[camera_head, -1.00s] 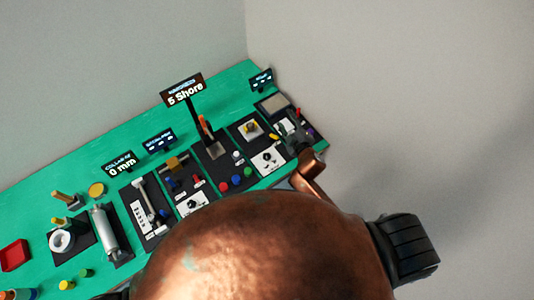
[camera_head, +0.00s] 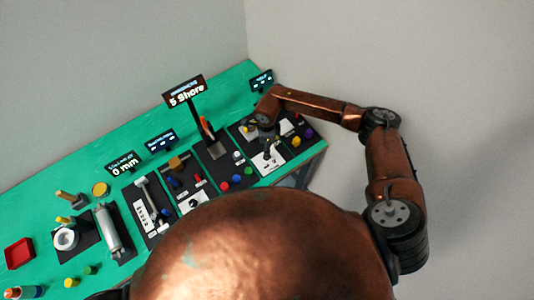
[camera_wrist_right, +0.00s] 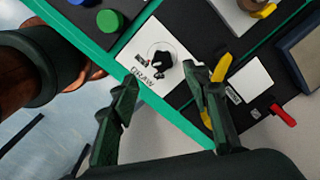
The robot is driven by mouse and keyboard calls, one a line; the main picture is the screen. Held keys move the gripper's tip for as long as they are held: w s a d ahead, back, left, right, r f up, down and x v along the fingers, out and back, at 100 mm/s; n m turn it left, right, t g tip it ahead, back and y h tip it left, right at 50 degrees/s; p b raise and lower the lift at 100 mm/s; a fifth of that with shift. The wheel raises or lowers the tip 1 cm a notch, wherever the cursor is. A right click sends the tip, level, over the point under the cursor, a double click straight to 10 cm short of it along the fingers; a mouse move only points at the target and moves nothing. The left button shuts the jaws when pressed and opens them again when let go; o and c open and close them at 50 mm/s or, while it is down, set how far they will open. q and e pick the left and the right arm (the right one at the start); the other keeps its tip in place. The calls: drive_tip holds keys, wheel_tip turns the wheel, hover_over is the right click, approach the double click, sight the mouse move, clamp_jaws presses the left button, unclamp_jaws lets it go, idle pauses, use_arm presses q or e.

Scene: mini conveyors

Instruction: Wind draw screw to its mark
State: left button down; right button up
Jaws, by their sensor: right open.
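The draw screw's black knob (camera_wrist_right: 163,60) stands on a white dial plate (camera_wrist_right: 140,62) lettered "DRAW" in the right wrist view. In the head view the white plate (camera_head: 268,160) is partly covered by my right gripper (camera_head: 267,143). In the right wrist view, my right gripper (camera_wrist_right: 159,74) is open, with its two fingers apart and nothing between them. The knob shows just beyond the fingertips, nearer the right finger. I cannot tell whether that finger touches it. The mark on the dial is too small to read. My left gripper is not in view.
A yellow handle (camera_wrist_right: 219,72) lies close beside the right finger, and a red lever (camera_wrist_right: 283,115) is farther right. Green (camera_wrist_right: 109,20) and blue buttons sit at upper left. In the head view, a "5 Shore" sign (camera_head: 186,90) stands on a post left of my right arm.

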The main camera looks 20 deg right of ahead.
drive_tip(key=shift+d+f, duration=0.3)
drive_tip(key=shift+d, duration=0.05)
drive_tip(key=shift+a+f+p, duration=0.1)
drive_tip(key=shift+f+p, duration=0.65)
drive_tip(key=shift+f, duration=2.8)
drive_tip(key=shift+w, duration=0.1)
drive_tip(key=c, duration=1.2)
